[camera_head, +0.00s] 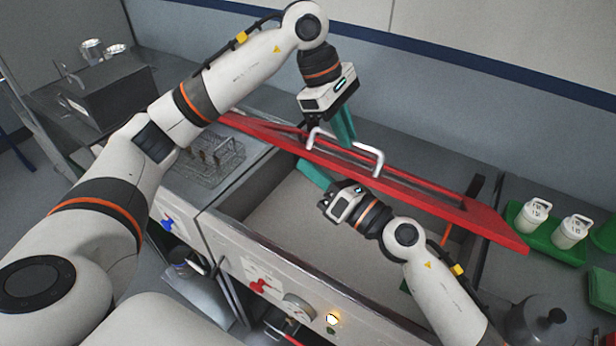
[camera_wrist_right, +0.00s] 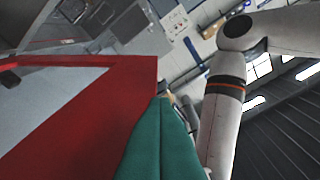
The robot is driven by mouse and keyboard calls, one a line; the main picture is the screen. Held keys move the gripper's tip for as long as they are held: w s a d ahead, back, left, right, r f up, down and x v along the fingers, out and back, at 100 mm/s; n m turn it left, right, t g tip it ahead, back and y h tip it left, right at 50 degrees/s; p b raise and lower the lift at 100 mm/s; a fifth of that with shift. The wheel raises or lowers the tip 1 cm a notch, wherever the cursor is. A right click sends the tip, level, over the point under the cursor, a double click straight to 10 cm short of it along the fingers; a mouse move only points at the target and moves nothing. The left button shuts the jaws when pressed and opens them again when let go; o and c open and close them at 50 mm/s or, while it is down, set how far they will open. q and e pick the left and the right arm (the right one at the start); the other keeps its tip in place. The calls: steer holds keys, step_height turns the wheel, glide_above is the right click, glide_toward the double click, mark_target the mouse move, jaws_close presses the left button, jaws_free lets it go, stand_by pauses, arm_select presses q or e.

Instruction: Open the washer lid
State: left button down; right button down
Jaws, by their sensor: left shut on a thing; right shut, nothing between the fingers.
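The red washer lid (camera_head: 440,199) stands raised and tilted over the open grey basin (camera_head: 285,200). Its silver handle (camera_head: 370,155) is on the face toward the back of the picture's middle. My left gripper (camera_head: 345,128) is shut on the handle; its teal fingers cover the handle's middle. My right gripper (camera_head: 314,172) is shut and empty, under the lid's lower edge and above the basin. In the right wrist view, its teal fingers (camera_wrist_right: 166,105) lie together beside a red corner of the lid (camera_wrist_right: 100,110). Whether they touch the lid is unclear.
A wire basket (camera_head: 210,162) sits left of the basin. A dark box (camera_head: 105,92) stands at left.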

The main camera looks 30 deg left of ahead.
arm_select(q)
steer(key=c, duration=1.7)
jaws_free()
steer(key=shift+s+f, duration=0.2)
steer(key=shift+f, duration=0.4)
steer(key=shift+c, duration=0.2)
steer(key=shift+o, duration=1.4)
steer(key=shift+w, duration=0.15)
arm_select(e)
steer(key=shift+w+d+r+t, duration=0.1)
steer(key=shift+w+r+t, duration=0.25)
steer(key=shift+w, duration=0.25)
steer(key=shift+f, duration=0.15)
